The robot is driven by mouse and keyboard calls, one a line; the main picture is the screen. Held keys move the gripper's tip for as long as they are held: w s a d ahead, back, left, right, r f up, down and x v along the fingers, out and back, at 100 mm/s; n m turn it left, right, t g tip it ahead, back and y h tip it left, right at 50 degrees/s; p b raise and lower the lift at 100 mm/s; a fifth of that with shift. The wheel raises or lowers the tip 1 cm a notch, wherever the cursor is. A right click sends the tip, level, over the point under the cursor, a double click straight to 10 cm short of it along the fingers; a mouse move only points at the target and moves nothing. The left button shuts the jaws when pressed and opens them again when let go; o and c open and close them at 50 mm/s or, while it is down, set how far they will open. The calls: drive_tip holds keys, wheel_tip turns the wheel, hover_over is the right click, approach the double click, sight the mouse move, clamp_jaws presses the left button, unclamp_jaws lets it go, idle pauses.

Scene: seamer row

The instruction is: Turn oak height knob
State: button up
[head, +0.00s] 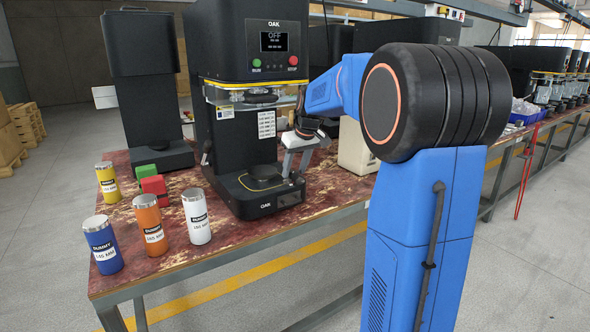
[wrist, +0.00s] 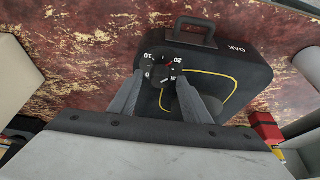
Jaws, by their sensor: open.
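The OAK seamer (head: 278,35) is a tall black machine at the front of the bench, with its black base (head: 240,200) below. My gripper (head: 296,172) is low at the right side of the OAK base. In the wrist view my open gripper (wrist: 161,80) has one finger on each side of the knob. I cannot tell whether either finger touches it.
Dummy cans in blue (head: 103,245), orange (head: 150,225), white (head: 196,216) and yellow (head: 108,183) stand at the left. Red (head: 154,190) and green (head: 146,171) blocks sit near them. A beige box (head: 356,150) stands close to my gripper's right. Other machines line the bench.

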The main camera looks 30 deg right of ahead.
drive_tip(key=c, duration=1.1)
drive_tip(key=shift+o, duration=0.2)
drive_tip(key=shift+m, duration=0.3)
drive_tip(key=shift+a+m+h, duration=0.15)
drive_tip(key=shift+m+h, duration=0.75)
drive_tip(key=shift+m, duration=1.1)
drive_tip(key=o, duration=1.1)
drive_tip(key=shift+c, duration=0.2)
